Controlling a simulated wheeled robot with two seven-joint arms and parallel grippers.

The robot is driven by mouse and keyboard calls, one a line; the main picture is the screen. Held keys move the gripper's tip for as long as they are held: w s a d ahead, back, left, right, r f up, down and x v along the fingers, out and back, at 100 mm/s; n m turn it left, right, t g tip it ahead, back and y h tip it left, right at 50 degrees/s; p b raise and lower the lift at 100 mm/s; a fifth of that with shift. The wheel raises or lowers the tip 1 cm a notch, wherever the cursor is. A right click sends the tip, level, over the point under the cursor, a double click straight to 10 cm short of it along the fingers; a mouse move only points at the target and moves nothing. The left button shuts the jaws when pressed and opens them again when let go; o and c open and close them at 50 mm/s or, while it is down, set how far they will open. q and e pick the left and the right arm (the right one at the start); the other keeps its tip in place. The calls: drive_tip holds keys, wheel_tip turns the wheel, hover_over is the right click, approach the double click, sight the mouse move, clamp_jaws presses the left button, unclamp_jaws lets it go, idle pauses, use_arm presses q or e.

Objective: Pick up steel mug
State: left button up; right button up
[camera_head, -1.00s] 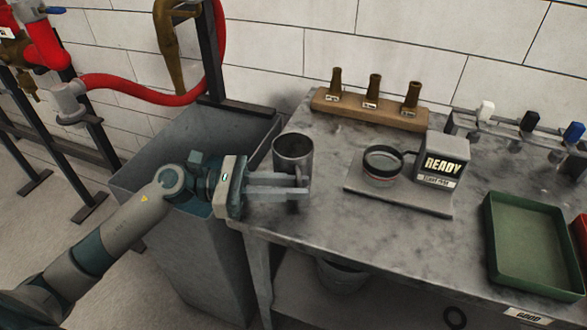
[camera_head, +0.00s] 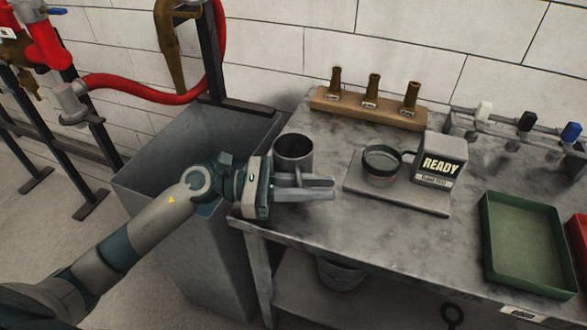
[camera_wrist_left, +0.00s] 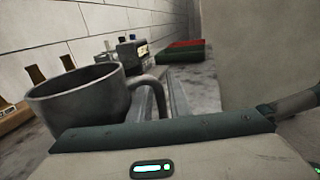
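The steel mug (camera_head: 293,150) stands upright at the left end of the grey table, and its rim is fully visible in the head view. In the left wrist view the mug (camera_wrist_left: 78,103) fills the left side, with its handle (camera_wrist_left: 150,84) pointing right toward my fingers. My left gripper (camera_head: 325,188) is low in front of the mug, its fingers pointing right along the table. The two fingers are parallel with a narrow gap between them; they also show in the left wrist view (camera_wrist_left: 168,98). My right gripper is out of view.
A plate (camera_head: 400,199) with a round dish (camera_head: 381,164) and a READY box (camera_head: 440,160) stands right of the mug. A wooden rack (camera_head: 350,110) with brass nozzles is behind. A green tray (camera_head: 525,245) is at right. A grey bin (camera_head: 150,182) adjoins the table's left.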

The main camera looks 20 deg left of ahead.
use_arm(q)
clamp_jaws()
idle(1.4)
